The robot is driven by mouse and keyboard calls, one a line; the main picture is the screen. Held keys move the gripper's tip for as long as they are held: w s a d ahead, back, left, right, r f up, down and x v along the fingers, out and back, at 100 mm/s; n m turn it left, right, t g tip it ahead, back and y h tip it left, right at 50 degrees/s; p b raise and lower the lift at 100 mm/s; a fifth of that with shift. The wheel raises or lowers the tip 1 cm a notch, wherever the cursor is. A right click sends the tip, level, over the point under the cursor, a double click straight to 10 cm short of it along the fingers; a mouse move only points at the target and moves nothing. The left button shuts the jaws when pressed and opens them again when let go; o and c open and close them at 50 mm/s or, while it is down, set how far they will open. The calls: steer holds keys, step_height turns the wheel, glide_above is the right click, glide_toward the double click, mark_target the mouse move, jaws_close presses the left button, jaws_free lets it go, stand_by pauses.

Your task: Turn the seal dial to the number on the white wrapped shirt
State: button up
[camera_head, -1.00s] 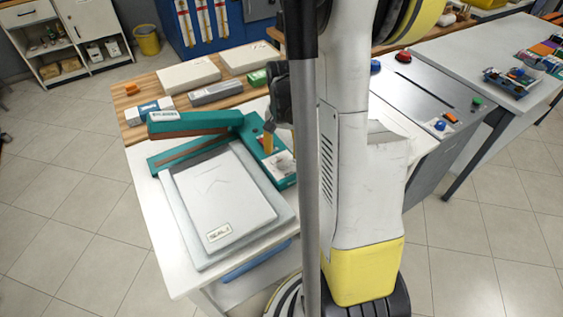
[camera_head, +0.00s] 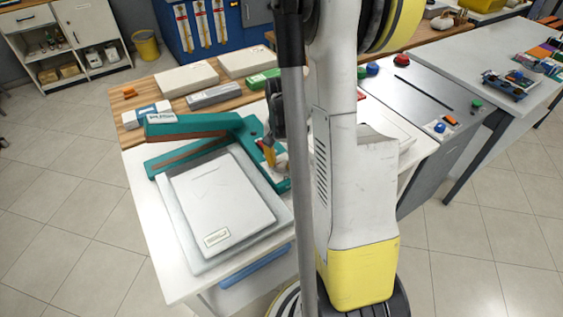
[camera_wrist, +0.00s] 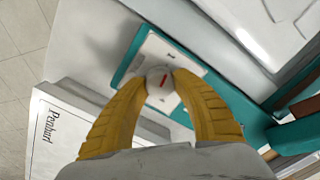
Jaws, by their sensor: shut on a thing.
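The white wrapped shirt (camera_head: 222,195) lies flat on a pale pad on the table. Its small label (camera_head: 216,237) is too small to read. The teal sealer (camera_head: 190,126) stands behind it with its arm raised. In the wrist view, the round white seal dial (camera_wrist: 161,84) with a red pointer mark sits on a white plate (camera_wrist: 152,50) set in the teal housing. My gripper's yellow fingers (camera_wrist: 163,77) are shut on the dial, one on each side. The plate's markings are mostly hidden or unreadable. The head view also shows the gripper (camera_head: 268,158) over the sealer's panel.
White boxes (camera_head: 187,79) and a grey box (camera_head: 213,96) stand on the wooden counter behind. A printed white box (camera_wrist: 75,130) is close to the gripper in the wrist view. A grey console (camera_head: 420,100) with buttons stands at the right.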

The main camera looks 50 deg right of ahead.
mark_target(281, 161)
steer(key=m, duration=0.4)
steer(key=shift+m, duration=0.3)
steer(key=shift+m+b, duration=0.4)
steer(key=shift+m, duration=2.2)
steer(key=o, duration=1.2)
steer(key=shift+o, duration=0.2)
step_height(281, 161, up, 12)
